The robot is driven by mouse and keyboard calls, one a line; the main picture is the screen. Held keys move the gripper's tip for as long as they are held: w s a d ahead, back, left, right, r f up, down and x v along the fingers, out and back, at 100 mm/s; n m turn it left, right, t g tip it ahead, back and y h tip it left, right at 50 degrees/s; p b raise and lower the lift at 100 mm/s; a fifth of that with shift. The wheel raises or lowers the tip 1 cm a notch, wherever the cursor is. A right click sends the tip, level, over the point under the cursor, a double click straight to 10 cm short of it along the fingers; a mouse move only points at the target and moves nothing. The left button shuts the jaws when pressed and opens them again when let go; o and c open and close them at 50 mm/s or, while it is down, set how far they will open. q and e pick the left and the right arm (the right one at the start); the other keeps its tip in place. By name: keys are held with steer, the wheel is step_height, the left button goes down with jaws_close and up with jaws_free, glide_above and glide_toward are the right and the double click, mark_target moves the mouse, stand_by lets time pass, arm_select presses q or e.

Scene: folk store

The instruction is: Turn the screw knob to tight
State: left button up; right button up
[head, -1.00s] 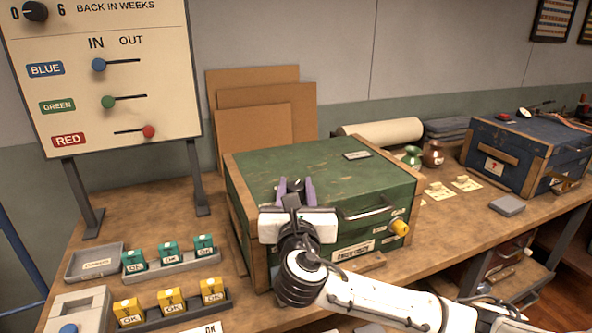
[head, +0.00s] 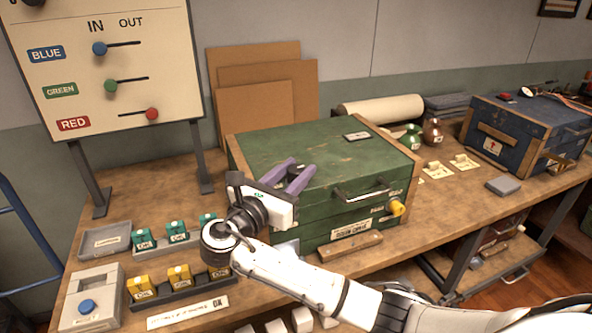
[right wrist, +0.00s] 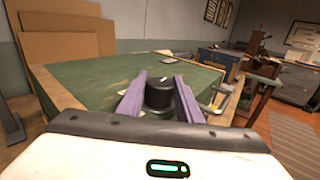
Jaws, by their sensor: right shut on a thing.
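The black round knob (right wrist: 158,94) has a white mark on top. It sits on the green chest (head: 300,145), and the right wrist view shows the chest top (right wrist: 115,72) behind it. My right gripper (head: 297,176) has its purple fingers on both sides of the knob and is shut on it. In the right wrist view the fingers (right wrist: 158,98) flank the knob left and right. In the head view the fingers mostly hide the knob. My left gripper is not in view.
A yellow knob (head: 397,208) and a metal handle (head: 362,194) stick out of the chest's front. Green and yellow boxes stand in trays at the left. A panel with sliders (head: 105,75) stands behind them. A blue chest (head: 525,130) is at the right.

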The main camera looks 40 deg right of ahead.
stand_by(0.3)
steer(key=o, duration=1)
steer(key=shift+o, duration=0.2)
steer(key=b+v, duration=0.1)
steer(key=v, duration=0.9)
steer(key=shift+a, duration=0.15)
